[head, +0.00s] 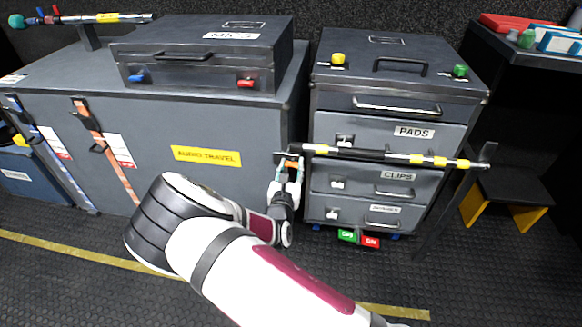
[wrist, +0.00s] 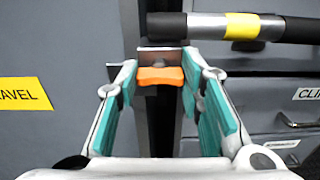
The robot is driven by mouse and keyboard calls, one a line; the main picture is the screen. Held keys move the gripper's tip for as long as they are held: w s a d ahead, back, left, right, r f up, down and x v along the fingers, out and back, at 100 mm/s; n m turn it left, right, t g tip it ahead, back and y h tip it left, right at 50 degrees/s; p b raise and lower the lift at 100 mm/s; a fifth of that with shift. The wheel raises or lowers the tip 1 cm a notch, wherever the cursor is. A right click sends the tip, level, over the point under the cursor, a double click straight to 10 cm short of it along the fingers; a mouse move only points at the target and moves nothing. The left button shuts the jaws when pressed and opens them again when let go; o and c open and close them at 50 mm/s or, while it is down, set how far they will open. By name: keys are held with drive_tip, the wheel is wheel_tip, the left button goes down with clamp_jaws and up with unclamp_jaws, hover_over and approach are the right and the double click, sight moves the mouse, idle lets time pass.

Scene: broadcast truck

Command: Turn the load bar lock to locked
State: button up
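The load bar (head: 385,155) is a black and silver bar with yellow bands, lying across the front of the drawer cabinet. Its left end also shows in the wrist view (wrist: 235,27). The load bar lock is a small orange tab (wrist: 161,76) just below that end, seen in the head view (head: 291,163) too. My gripper (head: 287,172) is at the tab. In the wrist view its teal-padded fingers (wrist: 160,82) are spread apart, one tip on each side of the tab. I cannot tell whether the tips touch it. The lock's marks are not readable.
The drawer cabinet (head: 388,103) stands right of the large audio travel case (head: 215,130), with a narrow gap between. A black table (head: 520,62) is at the right. The ribbed floor in front is open.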

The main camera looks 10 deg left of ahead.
drive_tip(key=o, duration=0.4)
drive_tip(key=shift+o, duration=0.2)
drive_tip(key=s, duration=1.2)
drive_tip(key=shift+a, duration=0.2)
